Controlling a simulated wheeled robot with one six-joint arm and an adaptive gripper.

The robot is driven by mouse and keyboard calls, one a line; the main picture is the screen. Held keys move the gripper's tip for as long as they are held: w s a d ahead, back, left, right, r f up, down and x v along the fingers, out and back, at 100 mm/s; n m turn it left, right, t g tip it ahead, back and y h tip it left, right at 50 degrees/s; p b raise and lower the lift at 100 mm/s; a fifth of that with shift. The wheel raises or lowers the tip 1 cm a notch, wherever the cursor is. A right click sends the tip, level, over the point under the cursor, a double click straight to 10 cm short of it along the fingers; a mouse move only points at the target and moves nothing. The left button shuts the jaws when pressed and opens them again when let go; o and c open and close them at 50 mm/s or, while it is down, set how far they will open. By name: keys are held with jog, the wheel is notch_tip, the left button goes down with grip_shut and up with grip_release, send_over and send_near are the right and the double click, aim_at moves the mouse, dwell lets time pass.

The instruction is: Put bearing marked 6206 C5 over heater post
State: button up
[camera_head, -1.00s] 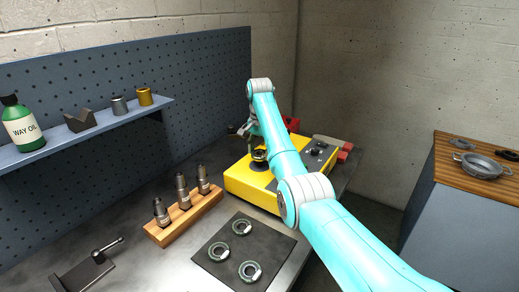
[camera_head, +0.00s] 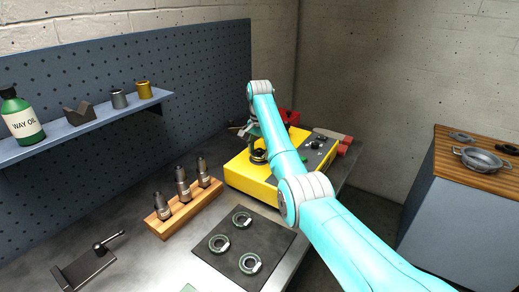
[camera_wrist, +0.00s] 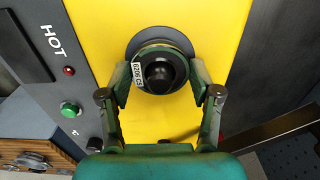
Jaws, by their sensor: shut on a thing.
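The bearing (camera_wrist: 148,52) is a ring with a white tag, which reads roughly 6206 C5 in the wrist view. My gripper (camera_wrist: 160,72) is shut on it, one finger on each side. The dark heater post (camera_wrist: 158,76) shows inside the bearing's bore, with a round grey plate (camera_wrist: 137,40) around it on the yellow heater (camera_wrist: 215,25). How far down the post the ring sits I cannot tell. In the head view my gripper (camera_head: 256,150) is over the yellow heater (camera_head: 245,178), and my arm partly hides it.
Several bearings (camera_head: 219,243) lie on a dark mat (camera_head: 268,228) in front of the heater. A wooden block (camera_head: 187,213) with upright spindles stands to its left. The heater panel has a green button (camera_wrist: 69,109) and a red light (camera_wrist: 69,71).

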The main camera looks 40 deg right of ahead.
jog(key=shift+f, duration=0.4)
jog(key=o, duration=1.1)
jog(key=shift+c, duration=0.3)
